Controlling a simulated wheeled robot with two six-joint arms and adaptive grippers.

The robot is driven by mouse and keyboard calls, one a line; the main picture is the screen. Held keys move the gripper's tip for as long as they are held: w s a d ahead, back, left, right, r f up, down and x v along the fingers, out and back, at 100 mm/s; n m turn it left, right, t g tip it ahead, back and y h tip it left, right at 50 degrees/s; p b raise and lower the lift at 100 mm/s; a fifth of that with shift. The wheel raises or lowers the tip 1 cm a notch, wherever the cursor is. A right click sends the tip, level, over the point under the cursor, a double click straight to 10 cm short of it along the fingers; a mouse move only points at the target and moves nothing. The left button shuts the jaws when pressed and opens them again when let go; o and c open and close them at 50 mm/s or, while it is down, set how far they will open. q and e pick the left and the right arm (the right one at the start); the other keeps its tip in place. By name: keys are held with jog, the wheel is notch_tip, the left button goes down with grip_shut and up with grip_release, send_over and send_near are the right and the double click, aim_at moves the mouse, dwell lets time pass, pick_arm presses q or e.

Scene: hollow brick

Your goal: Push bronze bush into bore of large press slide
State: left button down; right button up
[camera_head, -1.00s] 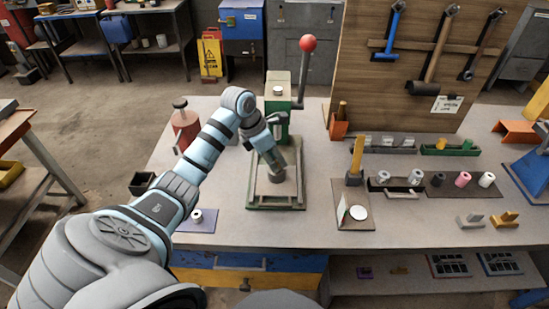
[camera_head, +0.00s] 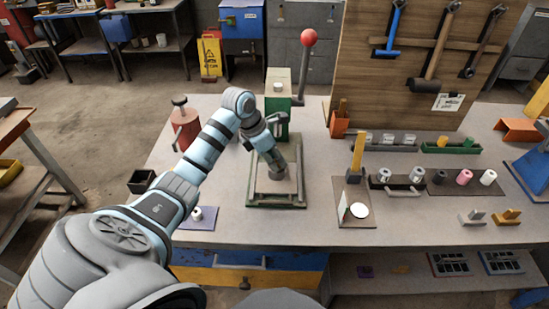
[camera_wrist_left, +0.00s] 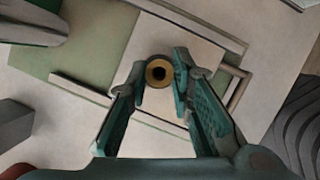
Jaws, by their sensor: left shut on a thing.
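The bronze bush (camera_wrist_left: 159,72) shows as a gold ring with a dark hole, end-on between the fingertips in the left wrist view. My left gripper (camera_wrist_left: 160,76) is shut on it. In the head view my left gripper (camera_head: 277,172) points down over the middle of a pale square plate (camera_head: 289,187) in a green frame, seemingly the large press slide. The plate also shows below the bush in the left wrist view (camera_wrist_left: 150,45). Its bore is hidden, and I cannot tell whether the bush touches it. My right gripper is not in view.
The green press (camera_head: 278,105) with a red-knobbed lever (camera_head: 308,38) stands behind the plate. A red canister (camera_head: 185,128) is at the left, and a purple mat (camera_head: 181,224) lies at the front left. Several small cylinders (camera_head: 464,177) stand at the right. The table's front middle is clear.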

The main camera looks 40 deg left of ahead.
pick_arm(q)
jog(key=shift+s+f, duration=0.1)
jog(key=shift+f, duration=0.05)
jog(key=c, duration=1.3)
grip_release()
jog(key=shift+c, duration=0.2)
jog(key=v, duration=1.1)
jog(key=shift+a+r, duration=0.15)
jog(key=shift+r, duration=0.25)
